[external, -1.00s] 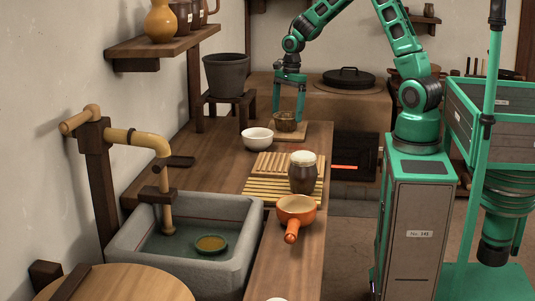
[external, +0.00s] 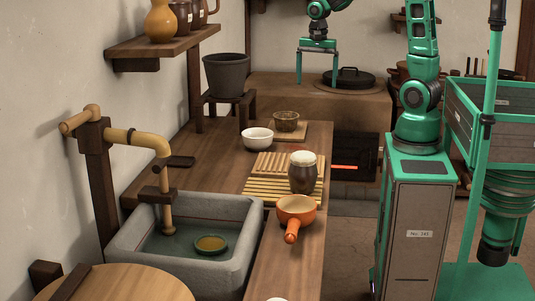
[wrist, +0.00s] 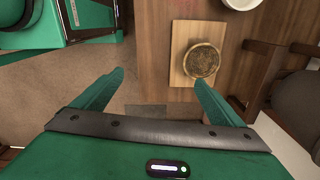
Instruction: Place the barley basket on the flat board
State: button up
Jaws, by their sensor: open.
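The barley basket (external: 286,121), a small round brown basket, rests upright on the flat board (external: 288,137), a light square board at the far end of the counter. In the wrist view the basket (wrist: 201,60) sits within the outline of the board (wrist: 178,72), toward its right side. My gripper (external: 318,84) is open and empty, raised above and beyond the counter's far end, apart from the basket. In the wrist view its fingers (wrist: 158,78) are spread wide with nothing between them, and the basket lies past the right finger.
A white bowl (external: 257,139) stands close to the board. Slatted racks (external: 262,188), a dark jar (external: 302,178) and an orange pan (external: 296,209) are nearer on the counter.

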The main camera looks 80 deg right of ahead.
jog(key=s+a+n, duration=0.2)
jog(key=s+n, duration=0.4)
jog(key=s, duration=0.4)
jog(key=s+a+r+n, duration=0.1)
jog(key=s+a+n, duration=0.2)
jog(key=s+n, duration=0.4)
jog(key=s, duration=0.3)
